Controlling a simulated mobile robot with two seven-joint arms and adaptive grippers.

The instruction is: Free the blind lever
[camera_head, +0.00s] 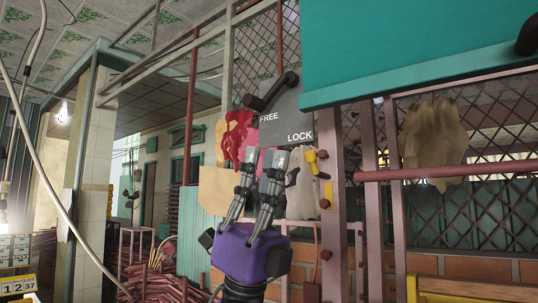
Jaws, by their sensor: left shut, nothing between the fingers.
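The blind lever (268,97) is a black handle on a grey plate (290,122) marked FREE and LOCK. It slants from lower left to upper right, above the word FREE; LOCK stands lower and to the right. I cannot tell which end is its pivot. My left gripper (264,158), with a purple body, points up below the plate. Its fingers are shut and empty, and in the picture they are below the lever. The teal blind (415,50) fills the upper right. My right gripper is not in view.
A pinkish post (332,185) with yellow fittings stands right of my left gripper. Red and beige cloth-like pieces (236,138) hang behind it. Mesh panels and a red rail (450,172) lie at the right. Bundles of red sticks (155,284) lie at the lower left.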

